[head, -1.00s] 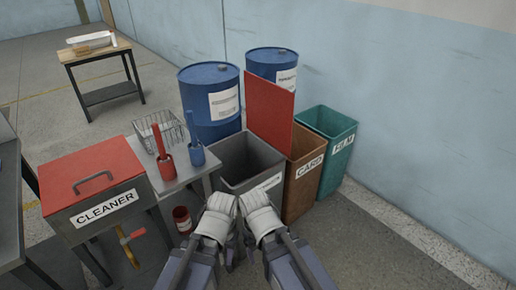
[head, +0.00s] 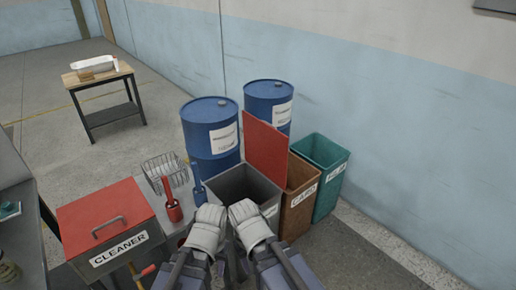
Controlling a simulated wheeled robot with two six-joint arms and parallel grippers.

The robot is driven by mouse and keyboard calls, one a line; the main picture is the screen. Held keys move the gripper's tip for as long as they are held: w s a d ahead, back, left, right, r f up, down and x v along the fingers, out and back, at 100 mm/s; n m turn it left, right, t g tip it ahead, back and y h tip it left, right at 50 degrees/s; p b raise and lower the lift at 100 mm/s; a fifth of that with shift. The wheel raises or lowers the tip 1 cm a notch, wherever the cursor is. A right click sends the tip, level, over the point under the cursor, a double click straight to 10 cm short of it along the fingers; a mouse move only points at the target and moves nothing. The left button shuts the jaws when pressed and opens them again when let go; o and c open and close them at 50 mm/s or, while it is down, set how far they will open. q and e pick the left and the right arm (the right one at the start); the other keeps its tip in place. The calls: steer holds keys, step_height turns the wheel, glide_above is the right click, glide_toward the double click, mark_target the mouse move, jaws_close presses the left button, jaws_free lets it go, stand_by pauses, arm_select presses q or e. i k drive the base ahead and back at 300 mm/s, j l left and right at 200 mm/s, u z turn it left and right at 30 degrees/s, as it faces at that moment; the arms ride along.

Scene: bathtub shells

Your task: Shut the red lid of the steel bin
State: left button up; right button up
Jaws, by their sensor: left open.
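The steel bin (head: 238,184) is an open grey box in the middle of the head view. Its red lid (head: 266,150) stands upright along the bin's right side, so the bin is open. My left gripper (head: 211,214) is open in front of the bin's near edge, apart from the lid. My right gripper (head: 243,211) is close beside it at the bin's front; its fingers are hidden by its own hand. The two grippers partly cover the bin's front and label.
A brown CARD bin (head: 300,206) and a teal FILM bin (head: 328,190) stand to the right. Two blue drums (head: 211,140) are behind. A red-topped CLEANER box (head: 103,221) and a small table with a wire basket (head: 165,174) are on the left.

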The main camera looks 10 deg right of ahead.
mark_target(267, 148)
steer(key=l+u, duration=0.15)
steer(key=u, duration=0.25)
steer(key=i+l+u, duration=0.1)
steer(key=l+u, duration=0.55)
steer(key=l, duration=0.4)
steer(key=l+u, duration=0.35)
steer(key=l, duration=1.05)
steer(key=k+l, duration=0.15)
steer(key=l, duration=0.55)
steer(key=l+u, duration=0.1)
steer(key=l, duration=0.6)
steer(key=k+l, duration=0.15)
steer(key=l, duration=0.55)
